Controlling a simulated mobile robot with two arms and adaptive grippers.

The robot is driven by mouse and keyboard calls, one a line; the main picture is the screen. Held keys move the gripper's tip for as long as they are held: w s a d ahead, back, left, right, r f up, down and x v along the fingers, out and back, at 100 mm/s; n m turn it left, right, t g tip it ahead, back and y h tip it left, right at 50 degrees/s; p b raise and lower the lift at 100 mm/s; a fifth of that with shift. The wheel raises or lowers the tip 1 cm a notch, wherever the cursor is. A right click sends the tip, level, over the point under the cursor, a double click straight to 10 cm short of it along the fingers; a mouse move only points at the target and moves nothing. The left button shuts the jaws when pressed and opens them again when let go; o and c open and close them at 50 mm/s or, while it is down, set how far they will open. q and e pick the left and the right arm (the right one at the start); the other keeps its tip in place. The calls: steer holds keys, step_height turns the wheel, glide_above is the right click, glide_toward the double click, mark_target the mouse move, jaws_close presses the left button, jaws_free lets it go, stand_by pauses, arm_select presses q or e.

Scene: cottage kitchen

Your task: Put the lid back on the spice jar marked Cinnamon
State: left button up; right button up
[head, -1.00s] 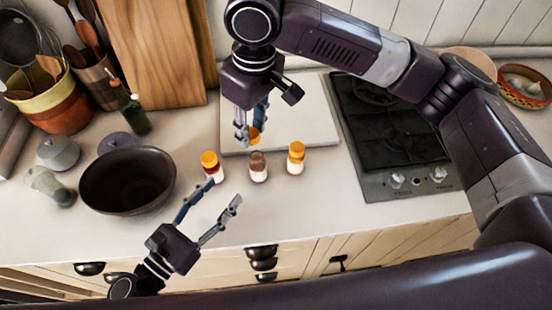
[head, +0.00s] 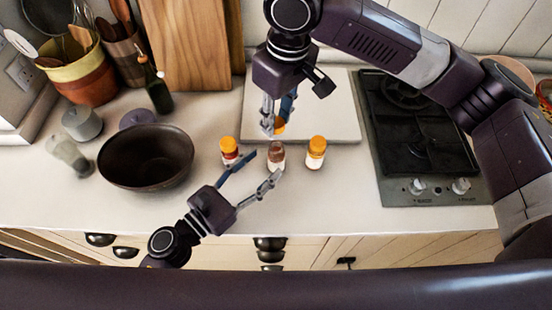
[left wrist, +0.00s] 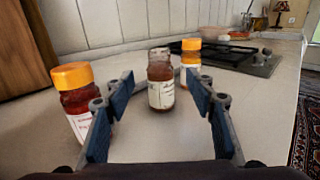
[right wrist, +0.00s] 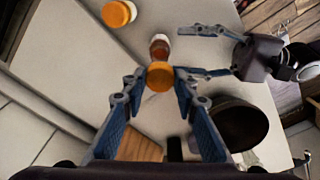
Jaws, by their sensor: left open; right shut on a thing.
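A lidless jar (head: 277,158) with reddish-brown contents and a white label stands upright on the counter, between two orange-lidded jars. Its label is too blurred to read. My left gripper (head: 264,166) is open, with its fingers reaching toward the lidless jar. In the left wrist view that jar (left wrist: 161,92) stands beyond and between the spread fingers. My right gripper (head: 277,124) points down and is shut on an orange lid (head: 280,128), held behind and above the lidless jar. In the right wrist view the lid (right wrist: 159,76) sits between the fingertips, apart from the jar (right wrist: 160,48).
The left lidded jar (head: 229,150) is close to my left fingers; the right lidded jar (head: 316,152) stands just beyond. A dark bowl (head: 146,160) is at left. A pale board (head: 335,110) lies behind the jars, and a hob (head: 416,150) is at right.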

mark_target(270, 159)
arm_select(q)
steer(key=x, duration=0.6)
jaws_close()
stand_by(0.4)
